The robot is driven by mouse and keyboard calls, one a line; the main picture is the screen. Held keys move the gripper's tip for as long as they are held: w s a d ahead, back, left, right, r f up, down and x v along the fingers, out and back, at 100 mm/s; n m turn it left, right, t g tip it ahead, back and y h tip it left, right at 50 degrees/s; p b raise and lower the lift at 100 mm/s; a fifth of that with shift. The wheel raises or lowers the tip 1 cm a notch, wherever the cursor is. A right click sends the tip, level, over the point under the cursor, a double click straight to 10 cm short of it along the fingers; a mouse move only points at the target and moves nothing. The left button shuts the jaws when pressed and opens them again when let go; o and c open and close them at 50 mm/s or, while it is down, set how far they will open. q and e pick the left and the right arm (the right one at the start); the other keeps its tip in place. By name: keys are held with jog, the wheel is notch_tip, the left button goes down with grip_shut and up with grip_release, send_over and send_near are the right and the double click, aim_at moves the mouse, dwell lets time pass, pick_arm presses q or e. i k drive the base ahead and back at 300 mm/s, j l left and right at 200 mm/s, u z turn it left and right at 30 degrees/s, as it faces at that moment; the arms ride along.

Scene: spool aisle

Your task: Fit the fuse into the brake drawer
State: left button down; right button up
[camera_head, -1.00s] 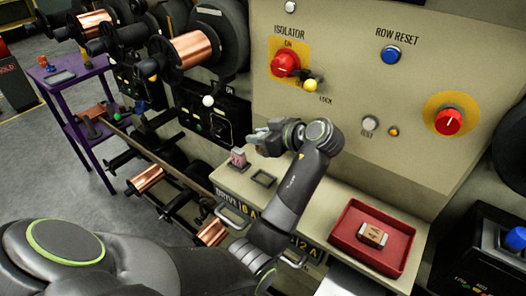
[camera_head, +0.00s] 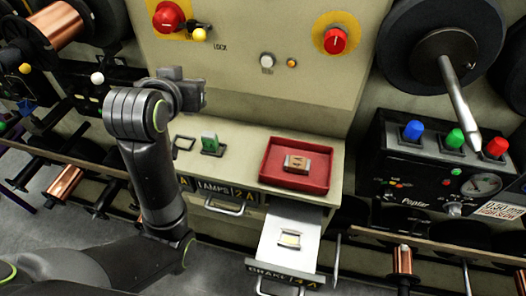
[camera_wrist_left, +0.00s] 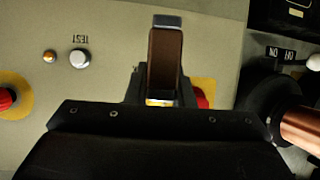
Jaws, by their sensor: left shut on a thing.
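My left gripper (camera_head: 192,92) is raised in front of the beige panel, above and left of the open brake drawer (camera_head: 272,257). In the left wrist view it is shut on a brown block with a grey end, apparently a fuse (camera_wrist_left: 165,62). The held block is hard to make out in the head view. The brake drawer, marked 4 A, is pulled out and shows a pale, framed socket (camera_head: 289,239) with no fuse in it. Another brown fuse (camera_head: 297,164) lies in the red tray (camera_head: 325,183). My right gripper is not in view.
The lamps drawer handle (camera_head: 225,208) is left of the brake drawer. Panel knobs, red (camera_head: 168,17) and yellow (camera_head: 199,34), are close above the gripper. A black control box (camera_head: 440,165) stands at right.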

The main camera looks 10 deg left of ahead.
aim_at(290, 240)
jog(key=k+l, duration=0.1)
jog(key=l, duration=0.25)
jog(key=k+l, duration=0.15)
jog(key=l, duration=0.15)
jog(key=k+l, duration=0.1)
jog(key=l, duration=0.25)
jog(key=k+l+z, duration=0.1)
jog(key=l, duration=0.2)
jog(key=k+l, duration=0.15)
jog(key=l, duration=0.2)
